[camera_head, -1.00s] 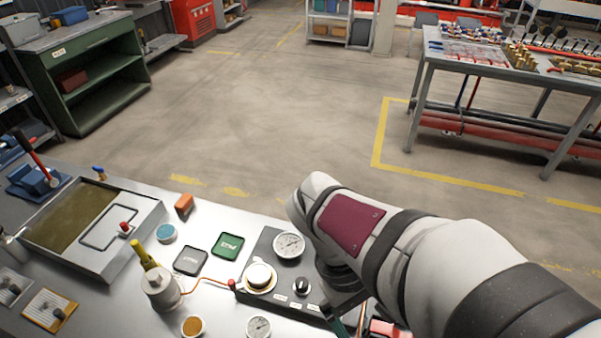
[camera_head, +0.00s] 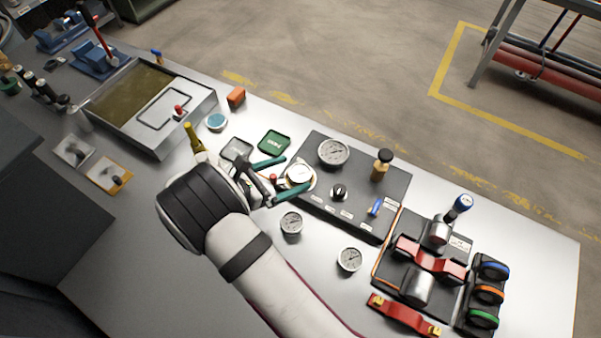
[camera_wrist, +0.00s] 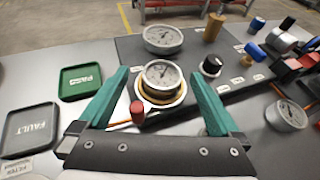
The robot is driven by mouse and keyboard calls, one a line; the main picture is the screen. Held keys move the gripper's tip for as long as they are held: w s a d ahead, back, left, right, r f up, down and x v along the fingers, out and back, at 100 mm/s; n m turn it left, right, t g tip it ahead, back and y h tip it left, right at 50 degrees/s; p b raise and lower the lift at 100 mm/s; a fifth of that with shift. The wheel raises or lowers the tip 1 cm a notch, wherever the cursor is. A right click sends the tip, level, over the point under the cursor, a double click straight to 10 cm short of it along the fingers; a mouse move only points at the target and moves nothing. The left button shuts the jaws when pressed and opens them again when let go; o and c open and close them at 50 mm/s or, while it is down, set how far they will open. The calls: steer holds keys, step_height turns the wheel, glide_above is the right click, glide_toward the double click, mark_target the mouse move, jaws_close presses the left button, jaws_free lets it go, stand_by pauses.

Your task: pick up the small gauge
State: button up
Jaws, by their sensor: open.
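A small round gauge (camera_head: 299,174) with a white dial sits on a brass ring at the left end of the dark panel. In the wrist view this gauge (camera_wrist: 162,76) stands between the two green fingers. My gripper (camera_head: 295,172) is open, one finger on each side of the gauge, with gaps showing to both; it also shows in the wrist view (camera_wrist: 160,77). Two loose gauges lie on the bench, one (camera_head: 291,222) just in front of the panel and one (camera_head: 349,259) further right. A larger gauge (camera_head: 333,152) sits at the panel's back edge.
A red knob (camera_wrist: 137,110) stands close by the gauge, between the fingers. A black knob (camera_wrist: 212,66) and brass fitting (camera_wrist: 213,27) rise to the right. Green (camera_wrist: 81,81) and grey FAULT (camera_wrist: 30,129) trays lie left. A red-clamped valve unit (camera_head: 430,257) stands further right.

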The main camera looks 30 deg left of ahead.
mark_target(305, 170)
steer(key=x, duration=0.4)
steer(key=shift+w+d+f, duration=0.1)
steer(key=shift+d+f, duration=0.1)
jaws_close()
steer(key=shift+r, duration=0.15)
